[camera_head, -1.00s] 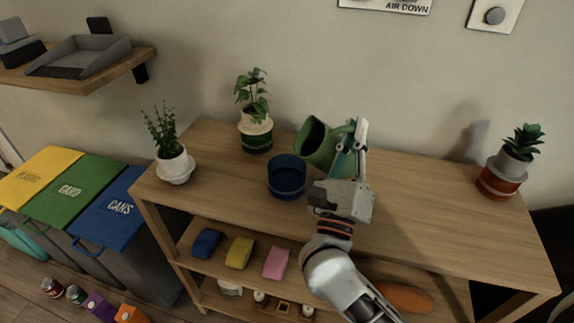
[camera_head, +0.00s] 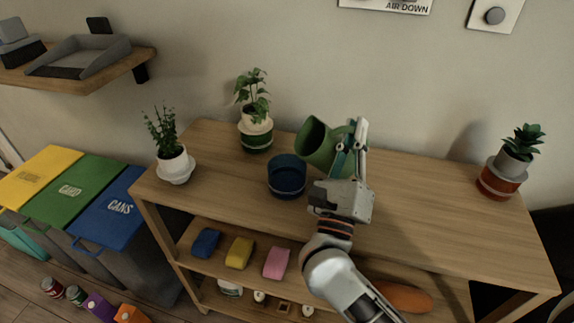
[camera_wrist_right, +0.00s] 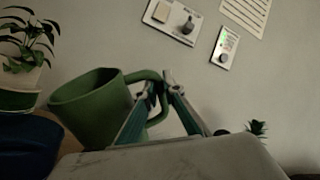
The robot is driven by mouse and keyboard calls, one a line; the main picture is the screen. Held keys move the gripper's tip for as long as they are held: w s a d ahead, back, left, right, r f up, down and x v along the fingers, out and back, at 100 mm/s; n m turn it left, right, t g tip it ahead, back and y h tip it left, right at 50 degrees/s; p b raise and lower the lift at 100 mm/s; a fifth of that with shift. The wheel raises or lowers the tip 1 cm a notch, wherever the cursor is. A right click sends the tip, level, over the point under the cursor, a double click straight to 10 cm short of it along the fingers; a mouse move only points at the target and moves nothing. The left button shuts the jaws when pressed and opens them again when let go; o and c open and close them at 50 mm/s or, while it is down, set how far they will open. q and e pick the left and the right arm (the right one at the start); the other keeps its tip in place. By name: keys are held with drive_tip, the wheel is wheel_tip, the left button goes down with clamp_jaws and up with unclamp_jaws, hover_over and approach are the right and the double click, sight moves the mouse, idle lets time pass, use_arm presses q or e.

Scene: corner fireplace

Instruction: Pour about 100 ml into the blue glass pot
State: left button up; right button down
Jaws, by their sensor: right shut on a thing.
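The blue glass pot (camera_head: 287,178) stands upright on the wooden table top (camera_head: 415,205), and its dark side shows at the left of the right wrist view (camera_wrist_right: 28,148). My right gripper (camera_head: 350,143) is shut on the handle of a green jug (camera_head: 320,145). The jug is tilted, its open mouth towards the upper left, and it is held just right of and above the blue pot. The right wrist view shows the green jug (camera_wrist_right: 92,108) with the fingers (camera_wrist_right: 158,92) at its handle. No stream of liquid shows, and the pot's contents are too dark to tell. My left gripper is not in view.
A potted plant in a green-banded pot (camera_head: 256,138) stands close behind the blue pot. A white-potted plant (camera_head: 174,165) is at the left, a succulent in a red-banded pot (camera_head: 498,180) at the right. Sponges (camera_head: 240,253) lie on the shelf below. The table's right half is mostly clear.

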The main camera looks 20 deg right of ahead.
drive_tip(key=shift+d+r+m+g+h+p, duration=0.15)
drive_tip(key=shift+d+m+g+h+p, duration=0.2)
drive_tip(key=shift+m+g, duration=0.3)
use_arm(q)
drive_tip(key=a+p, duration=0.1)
drive_tip(key=p, duration=0.1)
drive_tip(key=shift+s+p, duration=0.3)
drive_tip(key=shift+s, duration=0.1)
use_arm(e)
drive_tip(key=d+f+m+g+y, duration=0.2)
drive_tip(key=d+f+m+g, duration=0.3)
drive_tip(key=d+f+m, duration=0.1)
drive_tip(key=shift+d+m, duration=0.85)
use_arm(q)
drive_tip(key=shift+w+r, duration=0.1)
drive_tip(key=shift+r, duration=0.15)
use_arm(e)
drive_tip(key=shift+s+r, duration=0.1)
